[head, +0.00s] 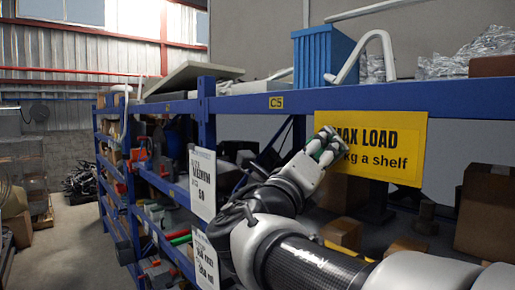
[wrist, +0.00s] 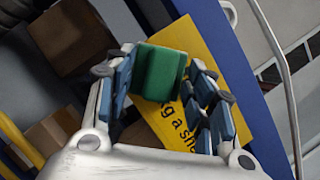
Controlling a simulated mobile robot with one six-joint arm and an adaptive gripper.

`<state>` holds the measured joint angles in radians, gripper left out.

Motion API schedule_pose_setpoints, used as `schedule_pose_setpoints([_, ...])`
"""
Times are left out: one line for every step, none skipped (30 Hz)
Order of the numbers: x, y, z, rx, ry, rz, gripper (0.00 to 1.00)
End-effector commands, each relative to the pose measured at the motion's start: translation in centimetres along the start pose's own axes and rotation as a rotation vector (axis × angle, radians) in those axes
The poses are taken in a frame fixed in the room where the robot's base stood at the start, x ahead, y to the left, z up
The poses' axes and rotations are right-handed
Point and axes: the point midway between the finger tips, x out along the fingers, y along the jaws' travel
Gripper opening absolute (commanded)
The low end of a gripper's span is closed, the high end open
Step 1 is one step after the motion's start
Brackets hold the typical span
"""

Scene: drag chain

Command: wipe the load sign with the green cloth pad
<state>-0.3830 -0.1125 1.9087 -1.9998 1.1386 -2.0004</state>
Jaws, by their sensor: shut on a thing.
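The load sign (head: 405,130) is a yellow panel with black text, fixed to the front of a blue shelf beam. My gripper (head: 326,143) is in front of the left part of the sign and covers the start of its lettering. In the wrist view my gripper (wrist: 161,82) is shut on the green cloth pad (wrist: 160,72), a small dark green block between the blue-padded fingers. The yellow sign (wrist: 232,95) lies behind the pad in that view, partly hidden by the right finger. I cannot tell whether the pad touches the sign.
A blue crate (head: 325,58) and a bent white tube (head: 362,55) stand on the shelf above the beam. Cardboard boxes (head: 490,208) sit on the level below. White paper signs (head: 202,183) hang at the shelf's corner. An open aisle (head: 75,240) runs along the left.

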Motion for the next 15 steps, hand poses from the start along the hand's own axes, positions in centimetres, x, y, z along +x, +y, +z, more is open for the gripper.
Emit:
schedule_pose_setpoints([0.12, 0.17, 0.32, -0.001, 0.0, 0.0, 0.3])
schedule_pose_setpoints([0.15, 0.29, 0.41, -0.001, 0.0, 0.0, 0.3])
schedule_pose_setpoints([0.18, 0.41, 0.49, -0.001, -0.001, 0.0, 0.3])
schedule_pose_setpoints([0.19, 0.46, 0.52, 0.0, -0.001, 0.0, 0.3])
schedule_pose_setpoints([0.2, 0.49, 0.54, 0.0, -0.001, 0.0, 0.3])
schedule_pose_setpoints([0.2, 0.51, 0.55, 0.0, -0.001, -0.001, 0.3])
schedule_pose_setpoints([0.2, 0.51, 0.54, 0.0, -0.001, -0.001, 0.3])
schedule_pose_setpoints([0.19, 0.51, 0.53, 0.0, -0.001, -0.001, 0.3])
schedule_pose_setpoints([0.19, 0.51, 0.51, 0.0, 0.0, -0.001, 0.3])
schedule_pose_setpoints([0.19, 0.51, 0.51, 0.0, 0.0, -0.001, 0.3])
schedule_pose_setpoints([0.19, 0.51, 0.5, 0.0, 0.0, -0.001, 0.3])
schedule_pose_setpoints([0.18, 0.5, 0.5, 0.0, 0.0, -0.001, 0.3])
schedule_pose_setpoints([0.15, 0.5, 0.52, 0.0, 0.0, -0.001, 0.3])
schedule_pose_setpoints([0.08, 0.51, 0.57, 0.001, -0.001, 0.0, 0.3])
schedule_pose_setpoints([-0.1, 0.52, 0.66, 0.001, -0.001, 0.0, 0.3])
